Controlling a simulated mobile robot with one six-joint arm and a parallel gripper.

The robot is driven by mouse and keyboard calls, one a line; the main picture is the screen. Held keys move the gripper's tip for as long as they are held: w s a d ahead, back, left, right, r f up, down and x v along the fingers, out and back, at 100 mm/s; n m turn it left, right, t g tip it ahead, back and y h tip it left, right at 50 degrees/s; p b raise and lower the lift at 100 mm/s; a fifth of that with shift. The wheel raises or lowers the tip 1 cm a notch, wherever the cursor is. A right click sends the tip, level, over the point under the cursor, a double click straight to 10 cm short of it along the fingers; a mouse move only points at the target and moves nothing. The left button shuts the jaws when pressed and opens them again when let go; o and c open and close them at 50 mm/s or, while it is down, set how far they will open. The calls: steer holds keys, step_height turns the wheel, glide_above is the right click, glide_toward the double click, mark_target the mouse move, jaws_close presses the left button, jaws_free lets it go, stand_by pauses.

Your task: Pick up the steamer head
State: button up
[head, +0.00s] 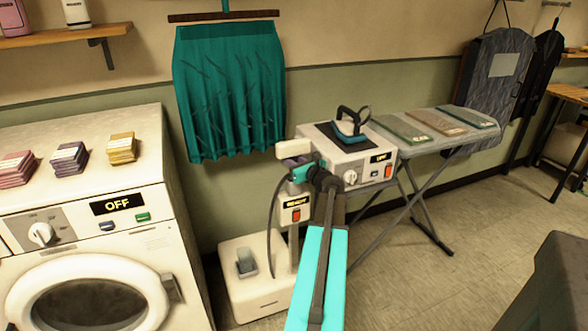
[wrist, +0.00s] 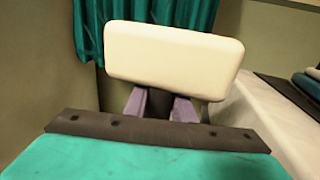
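The steamer head (head: 293,147) is a cream block at the top of the steamer's stand, in front of the wall. It also shows large and slightly tilted in the wrist view (wrist: 172,60), with a dark neck (wrist: 158,107) below it. My gripper (head: 298,161) has purple fingers just under the cream block. In the wrist view my gripper (wrist: 160,108) has one finger on each side of the dark neck, close to it. I cannot tell whether the fingers press on it. The steamer base (head: 250,280) stands on the floor with a READY box (head: 294,211) on its post.
A washing machine (head: 85,220) stands at the left. A teal skirt (head: 229,90) hangs behind the steamer. An ironing board (head: 440,130) with an iron (head: 350,124) and folded cloths is at the right. A dark hose (head: 272,225) hangs beside the post.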

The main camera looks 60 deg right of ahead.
jaws_close()
steer(key=shift+r, duration=0.1)
step_height(320, 180, up, 10)
stand_by(0.6)
steer(key=shift+s+p, duration=0.1)
steer(key=shift+p, duration=0.25)
stand_by(0.9)
